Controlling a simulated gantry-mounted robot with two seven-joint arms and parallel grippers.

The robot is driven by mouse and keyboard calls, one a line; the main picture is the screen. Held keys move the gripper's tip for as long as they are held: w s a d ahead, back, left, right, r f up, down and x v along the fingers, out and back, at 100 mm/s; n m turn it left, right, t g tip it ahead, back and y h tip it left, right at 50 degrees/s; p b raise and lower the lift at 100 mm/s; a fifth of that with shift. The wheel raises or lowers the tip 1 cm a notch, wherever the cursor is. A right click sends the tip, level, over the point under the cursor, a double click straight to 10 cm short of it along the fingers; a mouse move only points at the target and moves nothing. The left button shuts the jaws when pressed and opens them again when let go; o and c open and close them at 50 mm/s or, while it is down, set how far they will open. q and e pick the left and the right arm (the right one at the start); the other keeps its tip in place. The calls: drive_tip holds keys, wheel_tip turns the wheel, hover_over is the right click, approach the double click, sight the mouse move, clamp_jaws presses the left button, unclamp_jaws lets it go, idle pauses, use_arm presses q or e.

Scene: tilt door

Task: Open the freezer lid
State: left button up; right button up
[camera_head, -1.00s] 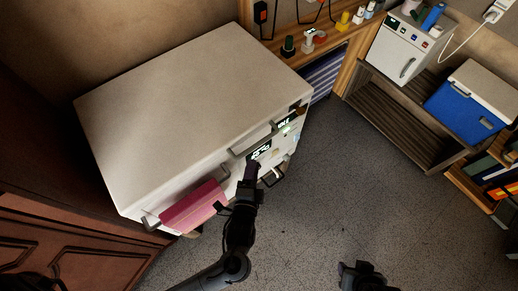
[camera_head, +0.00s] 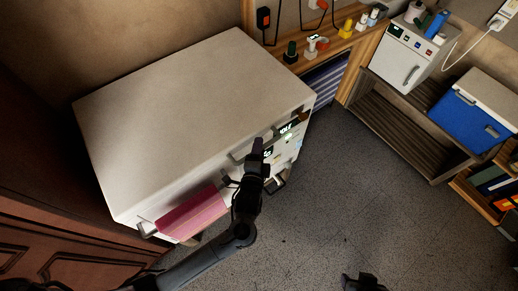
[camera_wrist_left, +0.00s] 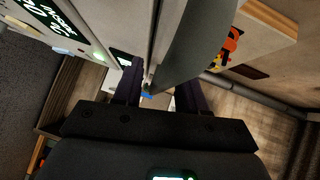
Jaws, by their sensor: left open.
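The white chest freezer has a broad pale lid (camera_head: 195,105), which lies shut in the head view. A grey bar handle (camera_head: 238,156) sits on the lid's front edge; what looks like this handle crosses the left wrist view (camera_wrist_left: 205,42) as a large grey bar. My left gripper (camera_head: 257,147) is at the freezer's front, by the right end of the handle. In the left wrist view its fingers (camera_wrist_left: 158,75) are apart, with the bar reaching between them; I cannot tell whether they touch. My right gripper (camera_head: 364,283) is at the bottom edge, low and far from the freezer; its jaws are unclear.
A pink cloth (camera_head: 192,213) hangs on the freezer's front left. A wooden cabinet (camera_head: 50,235) stands close on the left. A small white fridge (camera_head: 402,62) and a blue cooler (camera_head: 470,118) stand at the right. The grey floor (camera_head: 345,190) between is clear.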

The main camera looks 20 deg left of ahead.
use_arm(q)
clamp_jaws()
idle(0.3)
drive_tip(key=shift+r, duration=0.1)
